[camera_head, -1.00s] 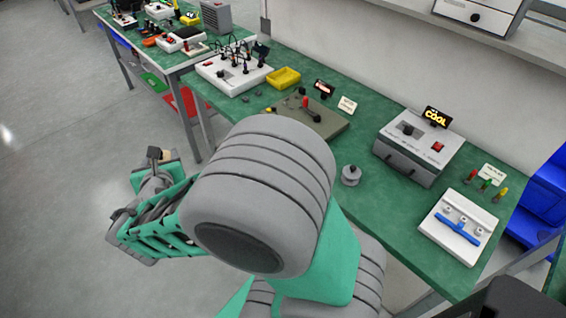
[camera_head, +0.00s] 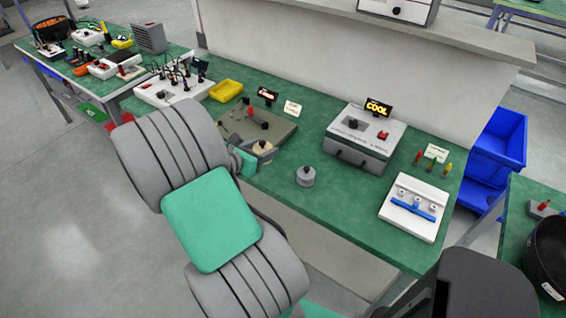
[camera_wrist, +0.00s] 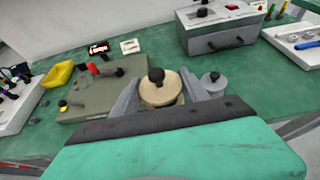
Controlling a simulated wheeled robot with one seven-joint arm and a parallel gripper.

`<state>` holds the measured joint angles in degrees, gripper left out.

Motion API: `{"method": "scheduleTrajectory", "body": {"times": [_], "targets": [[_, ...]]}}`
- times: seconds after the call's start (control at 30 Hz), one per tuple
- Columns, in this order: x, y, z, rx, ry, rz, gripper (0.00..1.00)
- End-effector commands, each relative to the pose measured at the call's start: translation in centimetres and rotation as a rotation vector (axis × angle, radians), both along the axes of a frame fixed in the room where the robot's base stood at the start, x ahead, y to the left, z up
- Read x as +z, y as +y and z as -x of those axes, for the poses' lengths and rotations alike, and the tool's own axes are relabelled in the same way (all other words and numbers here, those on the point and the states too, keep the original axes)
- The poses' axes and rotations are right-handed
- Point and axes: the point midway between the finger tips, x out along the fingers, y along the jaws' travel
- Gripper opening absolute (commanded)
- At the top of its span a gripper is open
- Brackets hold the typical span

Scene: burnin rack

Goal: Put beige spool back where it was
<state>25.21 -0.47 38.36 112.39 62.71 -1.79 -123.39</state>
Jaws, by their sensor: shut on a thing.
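The beige spool (camera_wrist: 160,90), a round disc with a dark knob on top, sits between the two grey fingers of my gripper (camera_wrist: 168,98) in the wrist view. My gripper is shut on it. In the head view the spool (camera_head: 263,148) shows at the end of my gripper (camera_head: 257,157), near the front right edge of the olive-grey plate (camera_head: 283,134). I cannot tell whether the spool touches anything below. A grey spool (camera_head: 306,176) with a dark knob stands on the green bench to the right; it also shows in the wrist view (camera_wrist: 213,83).
A grey box with a lit COOL sign (camera_head: 362,143) stands at the bench's back. A white fixture with a blue bar (camera_head: 414,210) lies to the right. A yellow tray (camera_head: 226,90) is left of the plate. Bench between plate and fixture is mostly clear.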

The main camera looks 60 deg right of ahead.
Motion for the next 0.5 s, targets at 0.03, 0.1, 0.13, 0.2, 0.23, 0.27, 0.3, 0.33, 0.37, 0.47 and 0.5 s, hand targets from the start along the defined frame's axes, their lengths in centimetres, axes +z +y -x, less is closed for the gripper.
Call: {"method": "scheduleTrajectory", "body": {"times": [0.03, 0.1, 0.13, 0.2, 0.23, 0.27, 0.3, 0.33, 0.37, 0.47, 0.5], "targets": [[-0.6, -1.4, 1.0, -0.009, 0.002, 0.000, 0.07], [-1.6, -3.1, 1.9, -0.008, 0.002, -0.001, 0.07], [-2.7, -3.5, 2.0, -0.003, 0.004, -0.003, 0.07], [-4.2, -4.6, 2.6, -0.004, 0.003, -0.003, 0.07], [-4.8, -5.0, 2.7, -0.002, 0.003, -0.002, 0.07], [-5.2, -5.4, 2.9, -0.001, 0.001, -0.002, 0.07], [-5.7, -5.8, 3.0, -0.001, 0.001, -0.001, 0.07], [-5.9, -6.0, 3.1, 0.000, 0.000, 0.000, 0.07], [-6.2, -6.2, 3.1, 0.001, 0.000, 0.000, 0.07], [-7.5, -7.0, 3.7, 0.000, 0.001, -0.001, 0.07], [-8.4, -7.0, 3.6, 0.004, 0.003, -0.004, 0.07]]}}
